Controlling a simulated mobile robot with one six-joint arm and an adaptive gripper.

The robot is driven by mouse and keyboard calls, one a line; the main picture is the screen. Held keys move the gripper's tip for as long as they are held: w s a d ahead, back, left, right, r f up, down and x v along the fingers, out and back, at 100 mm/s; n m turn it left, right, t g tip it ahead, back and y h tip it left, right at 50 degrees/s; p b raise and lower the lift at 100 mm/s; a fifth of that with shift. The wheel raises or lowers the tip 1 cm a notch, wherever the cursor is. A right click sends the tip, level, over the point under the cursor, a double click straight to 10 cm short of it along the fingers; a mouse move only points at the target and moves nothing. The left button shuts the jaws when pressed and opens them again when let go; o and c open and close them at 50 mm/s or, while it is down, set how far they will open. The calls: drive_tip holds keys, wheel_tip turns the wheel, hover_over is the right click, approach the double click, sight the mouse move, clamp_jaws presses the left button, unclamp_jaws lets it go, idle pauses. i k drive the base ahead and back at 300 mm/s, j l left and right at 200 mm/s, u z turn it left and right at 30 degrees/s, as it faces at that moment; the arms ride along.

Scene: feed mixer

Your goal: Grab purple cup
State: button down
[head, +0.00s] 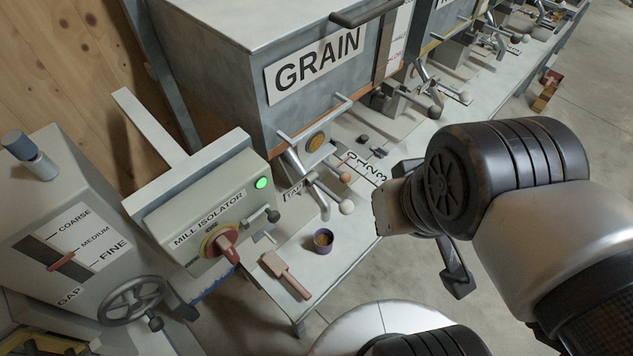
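The purple cup (323,241) is a small round cup standing upright on the grey bench, with brownish contents or interior showing at its open top. It stands just behind a wooden-coloured scoop-like tool. My gripper (455,283) hangs at the right of the cup, beyond the bench edge and apart from it.
The mill isolator box (213,217) with a red knob and green light stands left of the cup. The grain hopper (314,62) and its tap handles (325,190) overhang behind it. The brown tool (286,274) lies in front. Bare floor is at the right.

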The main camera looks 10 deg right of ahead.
sight(323, 239)
drive_tip(key=k+j+z, duration=0.1)
drive_tip(key=j+z, duration=0.3)
drive_tip(key=k+j+z, duration=0.15)
drive_tip(key=z, duration=0.2)
drive_tip(key=k+j+z, duration=0.15)
drive_tip(key=j+z, duration=0.25)
